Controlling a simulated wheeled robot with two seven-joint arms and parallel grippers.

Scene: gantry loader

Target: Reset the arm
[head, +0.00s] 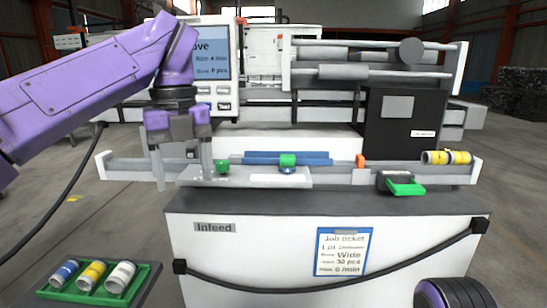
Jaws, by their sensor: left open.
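My purple left arm comes in from the left. Its gripper (182,168) points down with two grey fingers apart, open, at the left part of the infeed rail. No held object shows between the fingers. A small green knob (222,167) is just right of the fingers. At the bottom right a dark round part with purple edges (456,294) shows, which looks like part of my right arm. My right gripper is not in view.
The infeed cabinet (200,262) carries a job ticket (342,252) and a sagging black cable (300,290). A green tray (138,289) with blue, yellow and white cylinders stands at lower left. A yellow-banded cylinder (446,157) lies at the rail's right end. A screen (212,60) stands behind my gripper.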

